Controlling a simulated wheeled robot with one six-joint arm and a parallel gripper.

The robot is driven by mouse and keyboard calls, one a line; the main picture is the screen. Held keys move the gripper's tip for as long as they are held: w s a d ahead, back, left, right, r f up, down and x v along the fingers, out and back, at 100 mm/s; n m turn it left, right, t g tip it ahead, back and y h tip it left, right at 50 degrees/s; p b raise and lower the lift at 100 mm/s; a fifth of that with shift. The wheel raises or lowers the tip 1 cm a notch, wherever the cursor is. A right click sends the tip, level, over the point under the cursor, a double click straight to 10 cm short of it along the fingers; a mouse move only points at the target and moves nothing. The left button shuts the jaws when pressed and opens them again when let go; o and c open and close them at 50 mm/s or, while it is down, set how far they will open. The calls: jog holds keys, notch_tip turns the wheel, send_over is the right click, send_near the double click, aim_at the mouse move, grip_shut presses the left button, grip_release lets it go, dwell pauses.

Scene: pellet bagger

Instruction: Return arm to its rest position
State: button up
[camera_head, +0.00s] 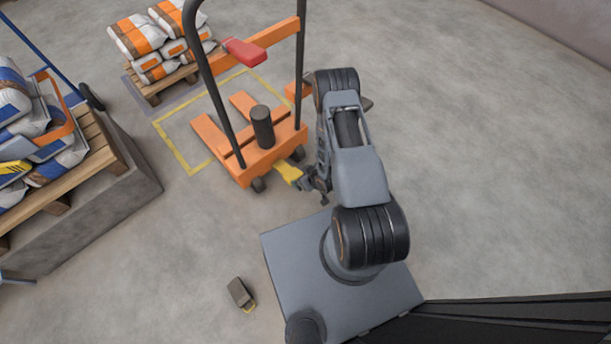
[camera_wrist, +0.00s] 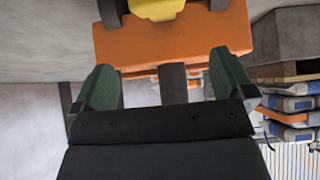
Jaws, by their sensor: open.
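My arm (camera_head: 362,175) rises from my grey base and bends over at the top, with its wrist hanging down. My gripper (camera_head: 312,187) is small and partly hidden in the head view, close to the yellow pedal (camera_head: 289,172) of the orange pallet truck (camera_head: 240,175). In the wrist view my gripper (camera_wrist: 165,72) has its two green-padded fingers spread wide, with nothing held between them. The yellow pedal (camera_wrist: 155,8) and orange truck body (camera_wrist: 185,45) lie beyond the fingertips. I cannot tell whether the gripper touches the pedal.
The truck's dark handle bars (camera_head: 215,95) stand tall left of my arm. A pallet of orange-white bags (camera_head: 150,38) is behind it. Blue-white bags (camera_head: 45,120) lie on a pallet on a concrete block (camera_head: 120,205) at left. A small dark pedal-like object (camera_head: 238,292) is near my base. Right-hand floor is clear.

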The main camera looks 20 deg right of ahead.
jog(key=w+d+r+g+h+p, duration=0.15)
jog(key=r+p, duration=0.35)
jog(key=r, duration=0.9)
jog(key=w+r+m+h+p, duration=0.1)
jog(key=w+r+p, duration=0.3)
jog(key=r, duration=0.9)
jog(key=w+d+r+h+p, duration=0.1)
jog(key=r+p, duration=0.5)
jog(key=r, duration=0.8)
jog(key=s+a+r+m+p, duration=0.1)
jog(key=s+r+p, duration=0.3)
jog(key=r, duration=0.7)
jog(key=s+a+r+m+g+p, duration=0.1)
jog(key=s+a+r+p, duration=0.1)
jog(key=s+r+p, duration=0.2)
jog(key=s+a+r+g+p, duration=0.1)
jog(key=s+r+p, duration=0.3)
jog(key=s+r, duration=0.5)
notch_tip(320, 180, up, 9)
jog(key=shift+a+f+m+y, duration=0.1)
jog(key=shift+a+m+y, duration=0.2)
jog(key=shift+m+y, duration=0.15)
